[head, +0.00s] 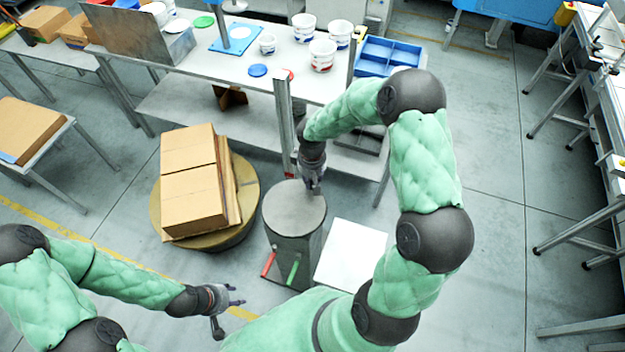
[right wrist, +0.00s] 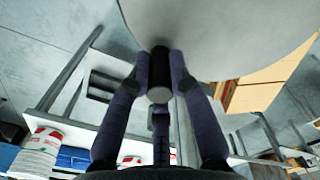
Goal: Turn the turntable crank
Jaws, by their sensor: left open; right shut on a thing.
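A grey round disc (head: 295,200) tops a dark grey pedestal (head: 287,247) in the middle of the head view. My right gripper (head: 312,186) reaches down at the disc's far right rim. In the right wrist view its fingers are closed on a short dark crank knob (right wrist: 158,88) beside the pale disc (right wrist: 225,30). A round tan turntable (head: 248,187) carrying stacked cardboard boxes (head: 192,195) stands left of the pedestal. My left gripper (head: 236,298) is open and empty, low in the head view, apart from everything.
A red handle (head: 268,264) and a green handle (head: 293,272) are on the pedestal's front. A white panel (head: 351,254) is right of it. A long workbench (head: 185,68) with tubs (head: 322,55) and a blue bin (head: 388,56) stands behind.

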